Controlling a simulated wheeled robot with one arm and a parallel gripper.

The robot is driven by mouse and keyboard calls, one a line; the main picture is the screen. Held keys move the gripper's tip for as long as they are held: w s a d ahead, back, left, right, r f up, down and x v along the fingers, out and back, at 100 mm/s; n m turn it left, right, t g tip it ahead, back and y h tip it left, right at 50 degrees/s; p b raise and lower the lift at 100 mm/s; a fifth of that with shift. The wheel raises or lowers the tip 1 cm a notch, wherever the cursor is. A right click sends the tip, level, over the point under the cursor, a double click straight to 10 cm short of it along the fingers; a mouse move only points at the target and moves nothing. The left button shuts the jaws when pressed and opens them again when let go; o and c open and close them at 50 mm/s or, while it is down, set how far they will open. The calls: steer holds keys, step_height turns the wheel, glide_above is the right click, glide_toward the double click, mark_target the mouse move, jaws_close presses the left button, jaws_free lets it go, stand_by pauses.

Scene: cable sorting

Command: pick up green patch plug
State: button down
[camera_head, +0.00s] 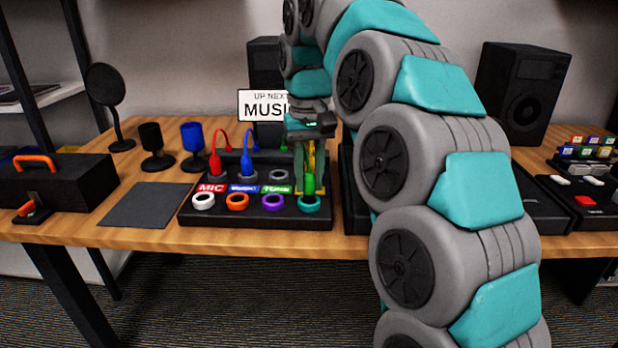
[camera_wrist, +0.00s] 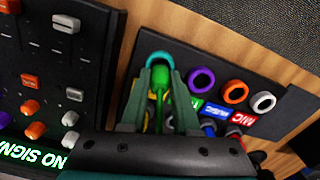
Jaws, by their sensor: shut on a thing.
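The green patch plug (camera_head: 309,184) is upright between the fingers of my gripper (camera_head: 311,172), which is shut on it. In the wrist view the green plug (camera_wrist: 160,80) shows between the two green fingers of my gripper (camera_wrist: 160,90). Its lower end is close to the teal ring socket (camera_head: 309,204) at the right end of the board's front row. I cannot tell whether it sits in that socket or just above it. A green cable runs up from the plug, partly hidden by my gripper.
The black patch board (camera_head: 240,218) also holds a red plug (camera_head: 215,163), a blue plug (camera_head: 246,165), and white, orange and purple ring sockets. A mixer with sliders (camera_wrist: 62,60) lies beside the board. A dark mat (camera_head: 145,205) lies bare at left.

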step_height(320, 180, up, 2)
steer(key=shift+p, duration=0.55)
steer(key=s+d+r+b, duration=0.1)
steer(key=s+d+b, duration=0.1)
steer(key=s+d, duration=0.8)
steer(key=shift+s+d, duration=0.3)
steer(key=shift+s, duration=0.75)
steer(key=shift+a+r, duration=0.1)
